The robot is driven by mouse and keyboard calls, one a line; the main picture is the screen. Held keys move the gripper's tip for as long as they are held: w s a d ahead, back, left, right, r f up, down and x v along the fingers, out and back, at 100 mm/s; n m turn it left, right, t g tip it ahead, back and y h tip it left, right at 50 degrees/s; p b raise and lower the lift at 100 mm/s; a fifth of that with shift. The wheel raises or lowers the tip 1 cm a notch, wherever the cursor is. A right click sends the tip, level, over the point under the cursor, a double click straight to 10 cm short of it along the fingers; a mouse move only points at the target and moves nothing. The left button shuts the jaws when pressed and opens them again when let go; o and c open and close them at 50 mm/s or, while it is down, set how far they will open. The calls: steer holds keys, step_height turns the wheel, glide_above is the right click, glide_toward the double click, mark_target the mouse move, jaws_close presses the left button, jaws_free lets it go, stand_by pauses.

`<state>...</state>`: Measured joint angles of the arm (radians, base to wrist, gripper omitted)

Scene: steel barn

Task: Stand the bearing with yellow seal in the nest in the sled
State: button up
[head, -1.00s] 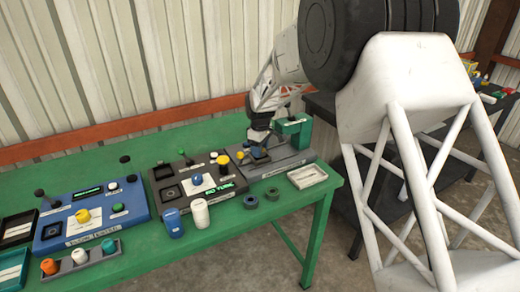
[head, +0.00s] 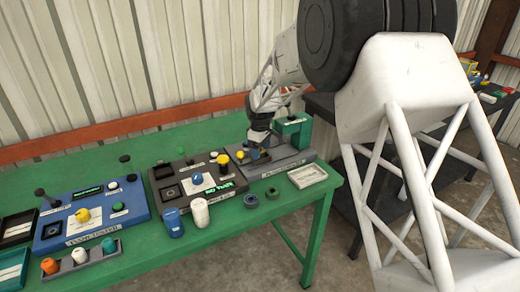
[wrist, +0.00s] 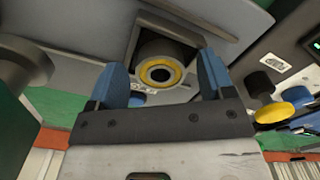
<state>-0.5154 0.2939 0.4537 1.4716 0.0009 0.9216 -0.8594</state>
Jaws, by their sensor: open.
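The bearing with yellow seal (wrist: 178,76) shows in the wrist view as a grey ring with a yellow face and dark bore. It sits within a dark, square-walled nest (wrist: 188,33) in the grey sled (wrist: 72,75), face toward the camera. My gripper (wrist: 162,80) is open, with one blue finger on each side of the bearing and a visible gap to it. In the head view, my gripper (head: 255,153) is low over the sled (head: 288,163) at the right end of the green table, and the bearing cannot be made out there.
A yellow knob (head: 240,155) stands close left of my gripper. A green block (head: 293,130) rises behind it to the right. Two dark rings (head: 251,201) and a pale tray (head: 307,175) lie in front. A black panel (head: 199,182) and white and blue cylinders stand left.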

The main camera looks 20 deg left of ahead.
step_height(320, 180, up, 12)
steer(key=shift+r, duration=0.15)
stand_by(0.6)
stand_by(0.6)
steer(key=s+d+r+m, duration=0.35)
steer(key=s+d, duration=0.25)
steer(key=d, duration=0.4)
steer(key=s+d+r+m+t, duration=0.1)
steer(key=s+d+r+m, duration=0.1)
steer(key=s+d+r, duration=0.45)
steer(key=s+d+r+m, duration=0.2)
steer(key=s+d, duration=0.5)
steer(key=d, duration=0.5)
steer(key=s+d+f+m, duration=0.1)
steer(key=s+d+m, duration=0.1)
steer(key=s+d, duration=0.3)
steer(key=s+d+f+m+t, duration=0.1)
steer(key=s+d, duration=0.4)
steer(key=s, duration=0.9)
steer(key=s+d+f+m, duration=0.3)
steer(key=s+d+m, duration=0.2)
steer(key=s, duration=0.4)
steer(key=shift+s+d+t, duration=0.25)
steer(key=shift+d+t, duration=0.05)
steer(key=shift+d, duration=0.1)
